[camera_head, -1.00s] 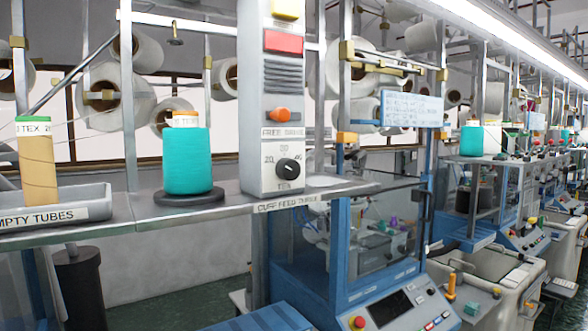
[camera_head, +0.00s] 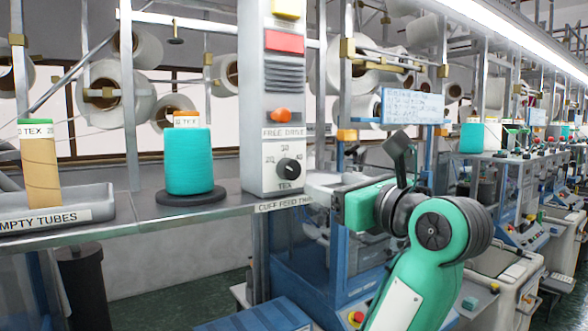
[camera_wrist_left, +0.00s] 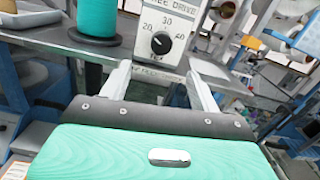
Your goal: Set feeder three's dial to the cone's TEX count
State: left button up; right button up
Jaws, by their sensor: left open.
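The feed control post (camera_head: 272,100) carries a black dial knob (camera_head: 290,168) with marks 20, 30 and 40 around it and TEX below. The knob also shows in the left wrist view (camera_wrist_left: 161,43). Its small white pointer is too small to read surely. The teal cone (camera_head: 188,160) stands upright on a black disc left of the post; its tube label (camera_head: 187,120) shows TEX, but I cannot read a number. My left gripper (camera_head: 318,187) is right of the dial, apart from it. In the wrist view its fingers (camera_wrist_left: 160,75) are spread and empty, with the knob beyond the gap.
A brown tube (camera_head: 40,170) with a green TEX label stands in the grey empty-tubes tray (camera_head: 90,205) at left. An orange knob (camera_head: 281,115) and a red panel (camera_head: 284,41) sit above the dial. The shelf (camera_head: 150,222) runs below; a blue machine (camera_head: 290,255) stands beneath.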

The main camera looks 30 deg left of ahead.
aim_at(293, 170)
pick_arm(q)
jog(key=shift+h, duration=0.6)
jog(key=p+x, duration=0.2)
jog(key=x, duration=0.1)
jog(key=p+x, duration=0.2)
jog(key=x, duration=0.2)
jog(key=r+p+x, duration=0.1)
jog(key=p+x, duration=0.1)
jog(key=x, duration=0.2)
jog(key=shift+a+r+p, duration=0.1)
jog(key=shift+a+p, duration=0.1)
jog(key=shift+p, duration=0.1)
jog(key=shift+p+x, duration=0.35)
jog(key=shift+x, duration=0.55)
jog(key=c, duration=1)
